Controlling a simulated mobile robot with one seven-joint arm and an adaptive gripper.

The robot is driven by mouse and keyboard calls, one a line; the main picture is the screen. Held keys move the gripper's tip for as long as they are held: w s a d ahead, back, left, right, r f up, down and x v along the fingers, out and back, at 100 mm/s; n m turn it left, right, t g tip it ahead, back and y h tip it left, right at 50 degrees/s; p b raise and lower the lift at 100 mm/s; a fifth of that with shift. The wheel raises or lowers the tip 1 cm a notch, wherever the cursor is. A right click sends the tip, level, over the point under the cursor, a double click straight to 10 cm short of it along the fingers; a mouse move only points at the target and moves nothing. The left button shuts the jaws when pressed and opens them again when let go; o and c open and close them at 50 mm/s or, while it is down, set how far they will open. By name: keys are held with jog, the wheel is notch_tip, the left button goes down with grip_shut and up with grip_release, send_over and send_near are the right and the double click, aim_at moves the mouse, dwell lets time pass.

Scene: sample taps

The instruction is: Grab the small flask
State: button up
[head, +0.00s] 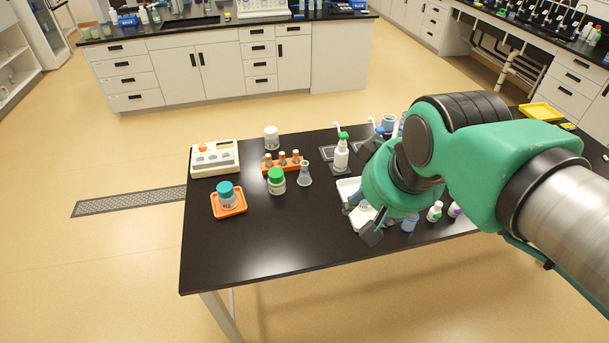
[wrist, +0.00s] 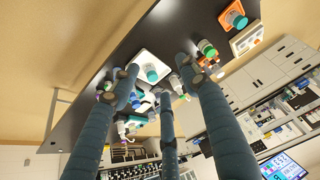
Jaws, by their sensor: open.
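The small flask (head: 305,174) is a clear conical glass one. It stands upright on the black table, right of a green-capped jar (head: 276,181) and in front of an orange tube rack (head: 283,163). My gripper (head: 365,224) is to the right of the flask and nearer the front edge, above the table and apart from the flask. In the wrist view its fingers (wrist: 157,68) are spread, with nothing held between them. I cannot make out the flask clearly there; the right finger covers part of that area.
A white tray (head: 348,187) lies beneath my gripper, partly hidden. A green-topped spray bottle (head: 341,153) stands behind it. A blue-capped jar stands on an orange tray (head: 215,211) at left. Small bottles (head: 435,211) stand right of my gripper. The front left tabletop is clear.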

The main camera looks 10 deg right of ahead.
jog(key=w+r+m+g+p, duration=0.1)
jog(key=w+r+p, duration=0.1)
jog(key=w, duration=0.6)
jog(key=w+r+p, duration=0.2)
jog(key=w+r, duration=0.1)
jog(key=w, duration=0.4)
jog(key=m+g+p, duration=0.3)
jog(key=g+p, duration=0.1)
jog(key=p, duration=0.6)
send_over(305, 163)
notch_tip(305, 163, down, 28)
jog(key=shift+s+a, duration=0.2)
jog(key=shift+s, duration=0.15)
jog(key=shift+f, duration=0.1)
notch_tip(305, 163, down, 8)
jog(key=shift+f, duration=0.25)
jog(key=shift+f, duration=0.1)
jog(key=shift+f+p, duration=0.75)
jog(key=shift+f, duration=1.75)
